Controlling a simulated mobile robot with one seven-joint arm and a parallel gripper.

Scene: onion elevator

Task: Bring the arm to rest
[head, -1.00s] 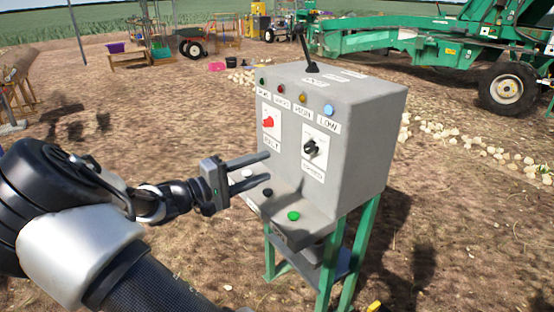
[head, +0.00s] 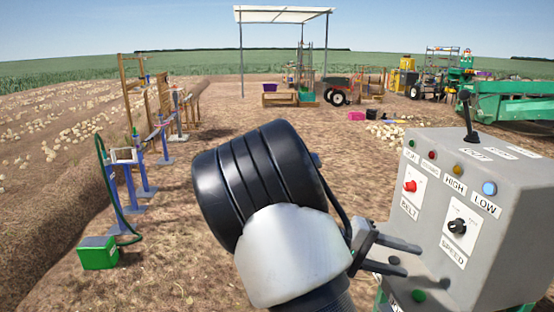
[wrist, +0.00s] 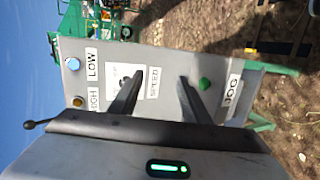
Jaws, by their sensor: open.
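My gripper (head: 413,257) is open and empty in the head view, at the left side of a grey control box. My arm rises in front of the camera and hides part of the gripper's base. In the wrist view the two dark fingers of my gripper (wrist: 154,92) stand apart, with the face of the control box (wrist: 155,60) beyond them. In the head view the control box (head: 500,215) carries a red knob (head: 410,186), a black speed knob (head: 457,226), a green button (head: 418,295) and a black lever on top (head: 467,115). I cannot tell whether the fingers touch the box.
A green box with a hose (head: 98,253) and blue stands (head: 130,180) are at the left. A white canopy (head: 283,15), a red cart (head: 338,88) and green machinery (head: 515,100) are farther back. Open ground lies left of my arm.

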